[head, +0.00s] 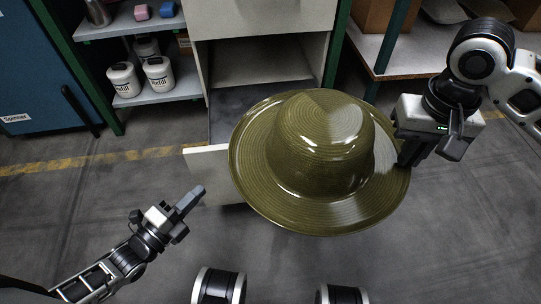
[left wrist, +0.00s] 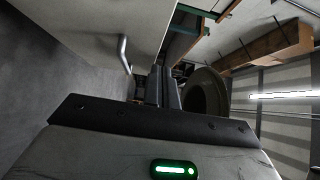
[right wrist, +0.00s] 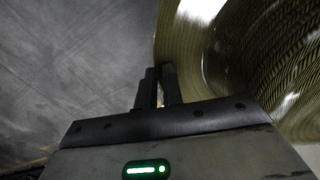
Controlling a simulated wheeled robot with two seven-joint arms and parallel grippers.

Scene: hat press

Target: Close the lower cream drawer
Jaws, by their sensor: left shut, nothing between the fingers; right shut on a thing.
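The lower cream drawer (head: 207,166) is pulled out from the cabinet, its front panel standing partly hidden behind the hat. In the left wrist view a large cream panel (left wrist: 100,25) with a metal bar handle (left wrist: 125,55) shows at upper left. My left gripper (head: 196,194) is shut and empty, just in front of the drawer front's left part; whether it touches cannot be told. An olive-green hat (head: 320,145) covers the drawer's right part. My right gripper (head: 404,158) is shut on the hat's brim at its right edge; the brim also shows in the right wrist view (right wrist: 190,50).
The cream cabinet (head: 258,20) has a dark open space above the drawer. Shelves with white refill tubs (head: 158,73) stand at left, beside a blue cabinet (head: 40,70). A bench (head: 400,55) stands at right. The floor in front is clear.

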